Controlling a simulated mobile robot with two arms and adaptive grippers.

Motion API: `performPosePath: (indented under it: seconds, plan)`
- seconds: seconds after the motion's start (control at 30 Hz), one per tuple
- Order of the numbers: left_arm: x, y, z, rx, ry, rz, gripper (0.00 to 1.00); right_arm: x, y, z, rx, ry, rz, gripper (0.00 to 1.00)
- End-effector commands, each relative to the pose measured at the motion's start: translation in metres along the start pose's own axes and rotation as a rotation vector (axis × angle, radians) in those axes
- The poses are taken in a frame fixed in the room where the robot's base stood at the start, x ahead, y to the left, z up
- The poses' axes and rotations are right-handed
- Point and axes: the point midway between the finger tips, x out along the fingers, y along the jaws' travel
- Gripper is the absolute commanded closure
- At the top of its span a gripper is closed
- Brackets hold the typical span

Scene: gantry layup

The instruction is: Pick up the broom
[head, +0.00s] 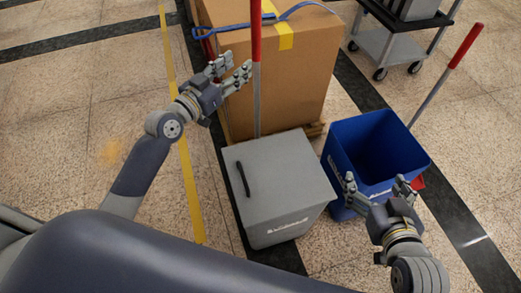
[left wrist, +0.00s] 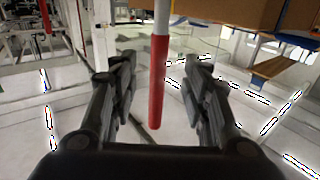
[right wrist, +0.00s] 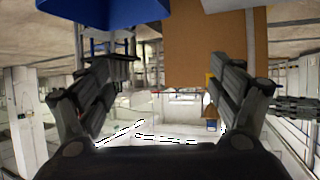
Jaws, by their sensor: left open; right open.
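A pole with a red grip (head: 256,32) and a grey shaft stands upright behind the grey bin; its lower end is hidden. I cannot tell for sure which is the broom. My left gripper (head: 236,70) is open just left of the upright pole. In the left wrist view, the red grip (left wrist: 160,85) appears between the open fingers, not clasped. My right gripper (head: 377,184) is open and empty at the blue bin's near side.
The grey lidded bin (head: 285,175) and open blue bin (head: 345,145) stand in front. A large cardboard box (head: 305,75) with a blue strap (head: 235,26) sits on a pallet behind. A grey cart (head: 395,42) is at the back right. The floor at left is clear.

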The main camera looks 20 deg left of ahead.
Motion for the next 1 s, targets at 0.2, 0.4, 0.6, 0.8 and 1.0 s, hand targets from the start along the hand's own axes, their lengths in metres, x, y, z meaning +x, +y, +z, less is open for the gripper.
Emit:
performPosePath:
  seconds: [0.2,0.4,0.6,0.8,1.0]
  plan:
    - [0.032,0.001,0.000,-0.002,0.000,0.000,0.57,0.003,-0.002,-0.015,0.000,0.077,-0.005,0.15]
    - [0.045,0.001,0.000,0.000,-0.003,0.002,0.57,0.003,-0.003,-0.025,0.000,0.120,-0.007,0.15]
    - [0.064,0.001,-0.001,-0.003,0.000,0.002,0.57,0.004,-0.006,-0.042,0.000,0.207,-0.012,0.15]
    - [0.088,0.000,-0.002,-0.001,-0.002,0.001,0.57,0.000,-0.009,-0.067,0.002,0.334,-0.020,0.15]
    - [0.097,0.000,-0.002,0.000,-0.004,0.001,0.57,-0.003,-0.010,-0.078,0.002,0.383,-0.023,0.15]
